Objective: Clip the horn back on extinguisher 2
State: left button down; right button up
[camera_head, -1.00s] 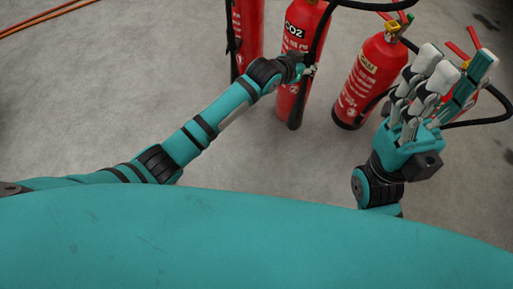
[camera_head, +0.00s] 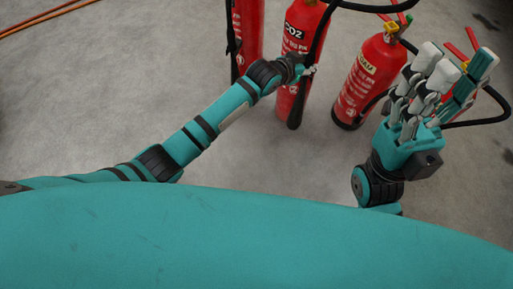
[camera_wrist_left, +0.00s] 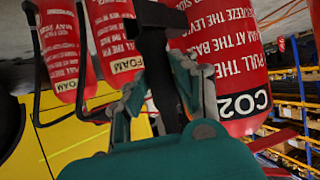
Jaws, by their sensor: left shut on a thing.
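The red CO2 extinguisher (camera_head: 290,100) stands on the floor at upper middle in the head view. Its black horn (camera_head: 295,112) hangs upright along its front, with the black hose rising to the top. No number shows on it. My left gripper (camera_head: 303,71) is at the front of this extinguisher, shut on the horn. In the left wrist view the black horn (camera_wrist_left: 152,50) is between the fingers, close beside the CO2 extinguisher (camera_wrist_left: 232,70). I cannot tell whether the horn sits in a clip. My right gripper (camera_head: 455,62) is open and empty at the right.
A red extinguisher (camera_head: 246,35) stands just left of the CO2 one. Another (camera_head: 366,80) stands to its right, and one more is partly behind my right gripper. In the left wrist view foam extinguishers (camera_wrist_left: 62,50) and shelving (camera_wrist_left: 295,90) show. The floor in front is clear.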

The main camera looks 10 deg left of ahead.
pick_arm(q)
jog(key=shift+s, duration=0.1)
jog(key=c, duration=1)
grip_release()
jog(key=v, duration=1.2)
